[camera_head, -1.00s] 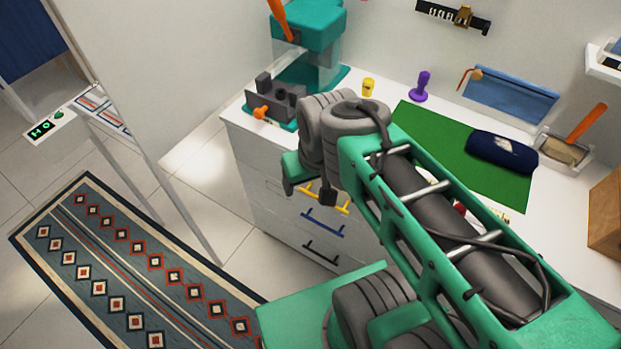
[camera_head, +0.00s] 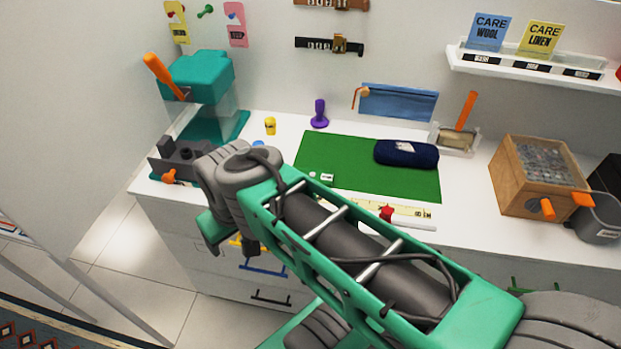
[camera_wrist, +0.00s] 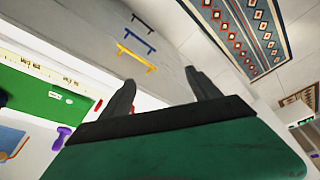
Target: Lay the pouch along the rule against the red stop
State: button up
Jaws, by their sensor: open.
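The navy pouch (camera_head: 420,156) with a pale label lies on the green mat (camera_head: 340,172), towards its far right corner. The pale yellow rule (camera_head: 412,210) lies along the mat's near edge, partly hidden by my arm. The red stop (camera_head: 387,213) is at the rule, just above my arm in the picture. My gripper (camera_wrist: 160,76) is open and empty in the wrist view, over the drawer fronts and floor. In the head view it is left of the mat, away from the pouch. The rule also shows in the wrist view (camera_wrist: 42,68).
A teal press (camera_head: 200,85) stands at the left. A glass-sided tray (camera_head: 455,138) with an orange handle and a wooden box (camera_head: 535,180) stand to the right. Drawers with coloured handles are below.

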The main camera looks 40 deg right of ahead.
aim_at(325, 177)
jog(key=u, duration=1.3)
jog(key=k, duration=0.9)
jog(key=z, duration=0.7)
